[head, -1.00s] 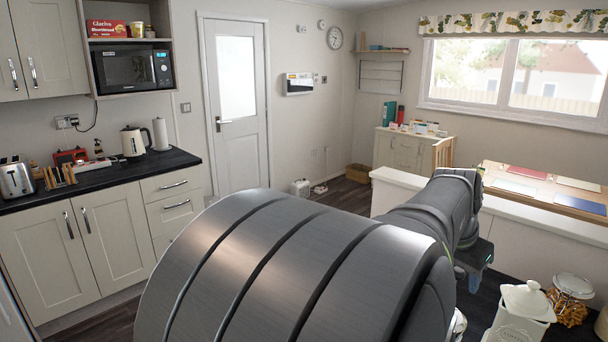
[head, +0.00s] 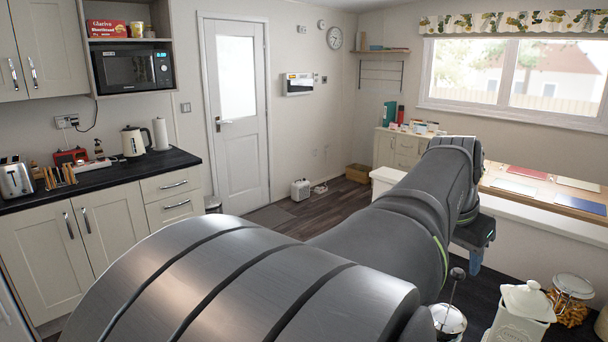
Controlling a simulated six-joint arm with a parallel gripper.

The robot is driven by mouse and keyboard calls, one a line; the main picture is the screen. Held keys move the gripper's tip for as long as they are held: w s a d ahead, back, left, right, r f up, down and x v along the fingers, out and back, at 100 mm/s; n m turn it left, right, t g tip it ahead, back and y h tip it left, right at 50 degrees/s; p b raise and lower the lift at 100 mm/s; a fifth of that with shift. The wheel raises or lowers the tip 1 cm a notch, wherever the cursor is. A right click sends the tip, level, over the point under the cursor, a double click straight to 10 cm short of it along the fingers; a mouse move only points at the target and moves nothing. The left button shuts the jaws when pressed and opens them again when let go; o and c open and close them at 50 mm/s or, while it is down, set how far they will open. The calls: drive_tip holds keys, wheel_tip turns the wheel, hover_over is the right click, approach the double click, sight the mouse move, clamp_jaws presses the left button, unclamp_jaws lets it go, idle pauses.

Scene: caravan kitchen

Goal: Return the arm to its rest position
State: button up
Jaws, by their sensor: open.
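My arm stretches from the bottom of the head view toward the right, over the dark worktop (head: 500,284). My gripper (head: 474,258) is at its far end, below the wrist, beside the pale ledge. It is open, and only part of its fingers shows. I see nothing held in it, though its far side is hidden by the arm.
A white lidded canister (head: 520,318), a glass jar of pasta (head: 570,300) and a metal pot with an upright rod (head: 449,320) stand close to my arm at the lower right. A table with coloured mats (head: 515,187) lies beyond the ledge.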

sight(459, 271)
drive_tip(key=v, duration=1.1)
drive_tip(key=x, duration=1.7)
drive_tip(key=shift+d+f, duration=0.15)
drive_tip(key=shift+f, duration=0.25)
wheel_tip(459, 271, up, 6)
drive_tip(key=shift+f, duration=0.2)
drive_tip(key=shift+w+r, duration=0.25)
drive_tip(key=shift+w, duration=0.1)
drive_tip(key=w+d+f, duration=0.2)
drive_tip(key=w+f, duration=0.1)
drive_tip(key=w, duration=0.5)
drive_tip(key=w+d+f, duration=0.2)
drive_tip(key=w+f, duration=0.2)
drive_tip(key=w, duration=0.4)
drive_tip(key=shift+w+d+f, duration=0.2)
drive_tip(key=shift+w+d, duration=0.05)
